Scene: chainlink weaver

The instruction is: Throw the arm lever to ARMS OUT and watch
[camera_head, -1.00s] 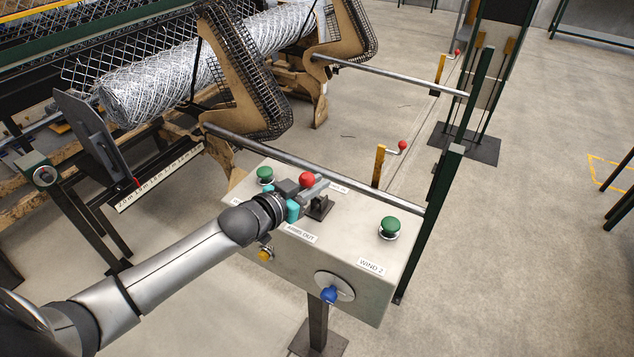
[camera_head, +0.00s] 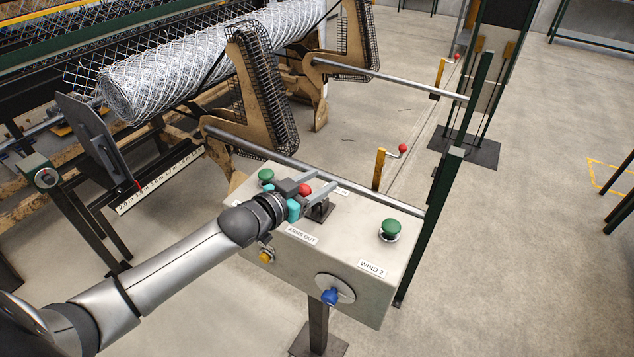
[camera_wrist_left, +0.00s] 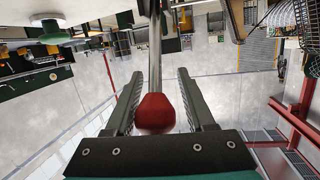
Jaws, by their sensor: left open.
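The arm lever's red knob (camera_head: 304,189) sits on the control box (camera_head: 350,227), on the ARMS OUT label (camera_head: 301,234) side of its black base (camera_head: 320,211). My left gripper (camera_head: 328,183) is open, its fingers around the lever. In the left wrist view the red knob (camera_wrist_left: 156,113) is between the two open fingers (camera_wrist_left: 157,95), with the metal rod running beyond it. The tan arms (camera_head: 262,90) with black mesh pads stand beside the wire-mesh roll (camera_head: 190,75), swung out from it. My right gripper is not in view.
Green buttons (camera_head: 390,228) stand on the box top, one near the WIND 2 label. A blue selector (camera_head: 330,295) and a yellow button (camera_head: 266,256) are on the box front. A steel rail (camera_head: 300,165) runs behind the box. The floor to the right is open.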

